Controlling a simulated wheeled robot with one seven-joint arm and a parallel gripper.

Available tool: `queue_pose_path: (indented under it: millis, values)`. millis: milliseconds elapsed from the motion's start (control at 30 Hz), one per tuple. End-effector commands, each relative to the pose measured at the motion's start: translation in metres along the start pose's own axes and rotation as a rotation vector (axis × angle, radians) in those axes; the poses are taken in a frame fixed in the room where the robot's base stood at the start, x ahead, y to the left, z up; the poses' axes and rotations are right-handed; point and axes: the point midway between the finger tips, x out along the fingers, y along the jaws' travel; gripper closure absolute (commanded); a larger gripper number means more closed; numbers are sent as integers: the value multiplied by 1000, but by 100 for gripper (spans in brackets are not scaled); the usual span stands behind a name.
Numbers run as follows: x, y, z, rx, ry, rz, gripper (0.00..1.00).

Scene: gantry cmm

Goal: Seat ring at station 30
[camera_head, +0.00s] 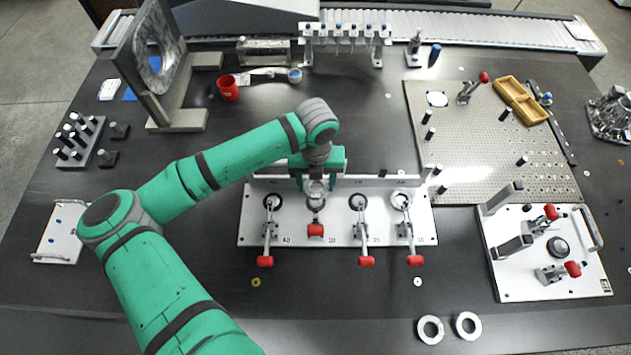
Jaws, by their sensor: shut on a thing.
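A white station plate (340,235) lies mid-table with a row of round dark seats and red-handled toggle clamps. Its small printed numbers are hard to read. My gripper (316,182) is over the second seat from the left, pointing down, shut on a grey round piece that looks like a ring (316,190). The fingers and wrist partly hide the piece and seat; I cannot tell whether it touches the seat. The clamp there has its red handle (315,230) closer in than the others. Two loose metal rings (430,341) (467,337) lie at the front right.
A perforated plate (480,150) with pegs and a yellow tray (520,100) is at right. A white clamp fixture (520,280) stands in front of it. A tall angle plate (150,60) and red cup (228,87) stand at back left. The front middle is mostly clear.

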Motion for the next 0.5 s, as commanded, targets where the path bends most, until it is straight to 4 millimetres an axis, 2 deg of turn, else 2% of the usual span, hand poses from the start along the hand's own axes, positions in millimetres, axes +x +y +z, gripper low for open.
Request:
queue_pose_path:
  millis: [500]
  values:
    - [25,1,0,-3,0,1,82]
